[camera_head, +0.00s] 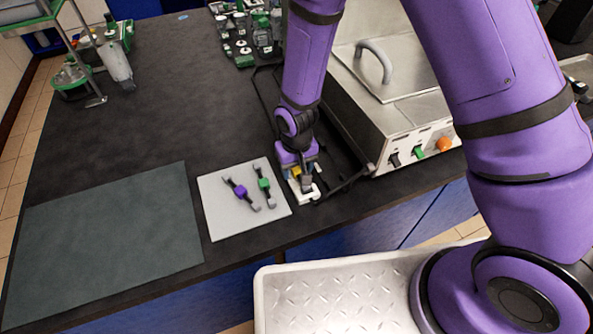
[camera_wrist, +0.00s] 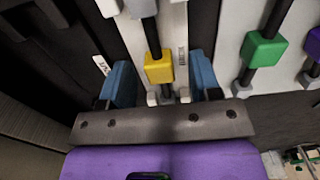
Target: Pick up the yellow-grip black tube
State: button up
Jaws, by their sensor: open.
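The yellow-grip black tube (camera_wrist: 158,66) lies on a narrow white holder (camera_wrist: 180,25) in the wrist view. Its yellow grip is between the two blue fingers of my gripper (camera_wrist: 161,80), with a gap on each side. The gripper is open and holds nothing. In the head view my gripper (camera_head: 302,170) points down over the white holder (camera_head: 306,194) near the table's front edge. There it hides most of the tube, with only a bit of yellow showing.
A pale square plate (camera_head: 225,222) to the left holds a purple-grip tube (camera_head: 240,191) and a green-grip tube (camera_head: 264,184). A metal machine (camera_head: 400,125) with a handle stands close on the right, cables beside it. A grey-green mat (camera_head: 105,240) is bare at the left.

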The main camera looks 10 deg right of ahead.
jog(key=shift+f, duration=0.15)
jog(key=c, duration=1)
